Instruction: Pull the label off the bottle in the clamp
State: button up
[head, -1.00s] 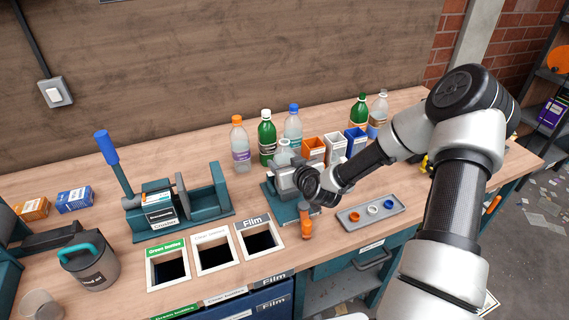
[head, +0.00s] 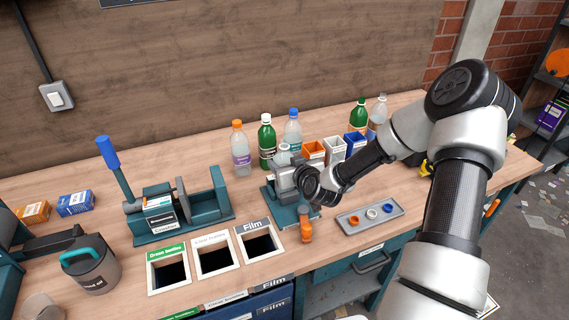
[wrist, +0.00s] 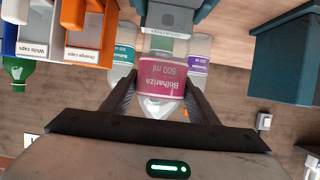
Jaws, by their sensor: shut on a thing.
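A clear bottle stands in the teal and grey clamp (head: 272,196); its top (head: 283,153) shows in the head view. In the wrist view the bottle (wrist: 160,45) comes out of the clamp jaws towards me. A pinkish-red label (wrist: 162,78) reading "Bolhariza 500 ml" wraps around it. My gripper (wrist: 160,88) has one dark finger on each side of the labelled part and is shut on the label. In the head view my gripper (head: 308,192) is at the clamp's front right, and my wrist hides most of the bottle.
Several bottles stand behind the clamp, including a green one (head: 267,142). Cap boxes (head: 334,147) are close to its right. A grey tray (head: 385,225) holds caps. The film opening (head: 258,264) is front left.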

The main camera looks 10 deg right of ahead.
aim_at(285, 140)
jog(key=shift+r+p, duration=1)
jog(key=shift+r, duration=1)
jog(key=shift+r+p, duration=1.35)
jog(key=shift+r, duration=1.15)
jog(key=shift+r+p, duration=1.3)
jog(key=shift+r, duration=1.2)
jog(key=shift+r, duration=0.1)
jog(key=shift+r+p, duration=0.5)
jog(key=shift+r, duration=0.4)
